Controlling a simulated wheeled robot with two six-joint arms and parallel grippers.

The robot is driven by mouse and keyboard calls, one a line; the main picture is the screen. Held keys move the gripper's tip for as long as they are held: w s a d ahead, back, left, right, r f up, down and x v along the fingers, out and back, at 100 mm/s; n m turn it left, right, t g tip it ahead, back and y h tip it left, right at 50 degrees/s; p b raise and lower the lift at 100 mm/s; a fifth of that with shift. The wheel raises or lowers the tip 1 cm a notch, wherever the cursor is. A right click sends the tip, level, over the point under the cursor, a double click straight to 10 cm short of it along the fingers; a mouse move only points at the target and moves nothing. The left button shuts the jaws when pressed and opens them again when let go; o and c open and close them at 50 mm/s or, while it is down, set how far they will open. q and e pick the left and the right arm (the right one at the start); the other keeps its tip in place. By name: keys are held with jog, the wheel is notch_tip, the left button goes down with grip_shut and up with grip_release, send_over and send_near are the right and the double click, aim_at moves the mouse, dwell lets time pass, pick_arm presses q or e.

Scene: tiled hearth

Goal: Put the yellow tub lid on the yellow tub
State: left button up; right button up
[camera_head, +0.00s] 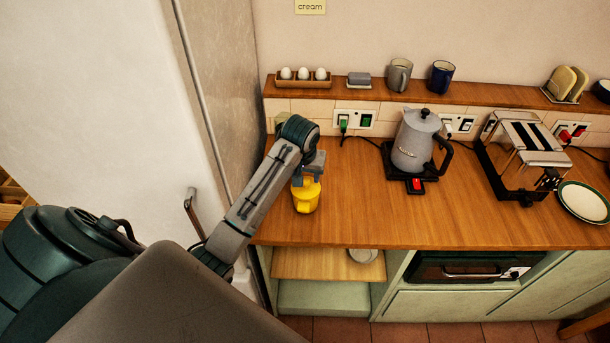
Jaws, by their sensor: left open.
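The yellow tub (306,205) stands on the wooden counter near its front left part. A wider yellow piece at its top looks like the yellow tub lid (304,188); at this size I cannot tell whether it sits flat and fully seated. My left gripper (309,178) is directly above the yellow pieces, pointing down, and is open. Its fingers and wrist partly hide the top of the lid, so I cannot tell whether they touch it. My right gripper is not in view.
A grey kettle (413,142) on a black base, a chrome toaster (525,155) and a white plate (583,202) stand to the right on the counter (370,215). A back shelf holds an egg rack (303,82) and mugs. Counter between tub and kettle is clear.

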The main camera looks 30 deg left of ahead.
pick_arm(q)
jog(key=shift+s+r, duration=0.15)
jog(key=shift+r, duration=0.5)
jog(key=shift+r, duration=0.1)
